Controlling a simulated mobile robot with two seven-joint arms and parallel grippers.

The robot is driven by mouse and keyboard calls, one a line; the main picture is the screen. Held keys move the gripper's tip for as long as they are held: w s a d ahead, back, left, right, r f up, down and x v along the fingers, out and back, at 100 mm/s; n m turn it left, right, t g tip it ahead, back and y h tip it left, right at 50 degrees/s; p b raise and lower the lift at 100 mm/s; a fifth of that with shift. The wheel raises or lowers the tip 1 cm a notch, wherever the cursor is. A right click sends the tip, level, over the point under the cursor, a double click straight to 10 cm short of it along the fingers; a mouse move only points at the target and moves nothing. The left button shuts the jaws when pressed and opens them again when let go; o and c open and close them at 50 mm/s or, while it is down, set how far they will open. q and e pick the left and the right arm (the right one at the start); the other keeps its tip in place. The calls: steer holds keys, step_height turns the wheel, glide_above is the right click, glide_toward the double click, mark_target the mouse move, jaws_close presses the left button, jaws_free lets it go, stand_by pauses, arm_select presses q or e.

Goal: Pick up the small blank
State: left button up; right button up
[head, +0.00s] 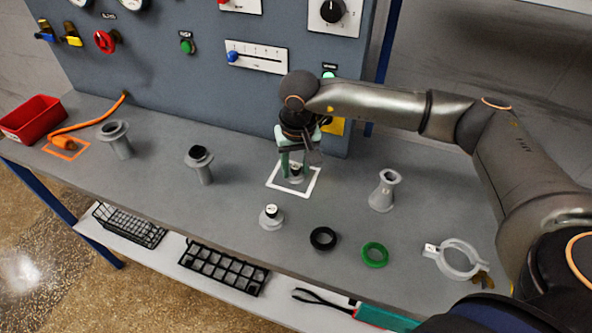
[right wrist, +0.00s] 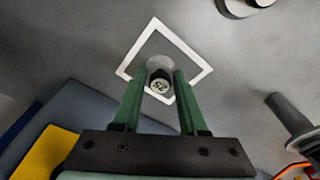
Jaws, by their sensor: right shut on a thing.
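A small grey blank (head: 295,178) with a dark top and a pale label stands inside a white square outline (head: 273,186) on the bench. My right gripper (head: 295,174) reaches down over it and is shut on it, one finger on each side. In the right wrist view the blank (right wrist: 160,84) sits between the green fingertips of the gripper (right wrist: 161,77), its numbered label facing the camera. It appears to be at bench level; I cannot tell whether it touches the surface. My left gripper is not in view.
A similar grey piece (head: 271,218) with a white top stands nearer the front edge. A black ring (head: 323,239), a green ring (head: 375,255), a clamp (head: 458,259) and a flanged grey tube (head: 384,191) lie to the right. The control panel (head: 190,75) rises behind.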

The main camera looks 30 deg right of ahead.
jaws_close()
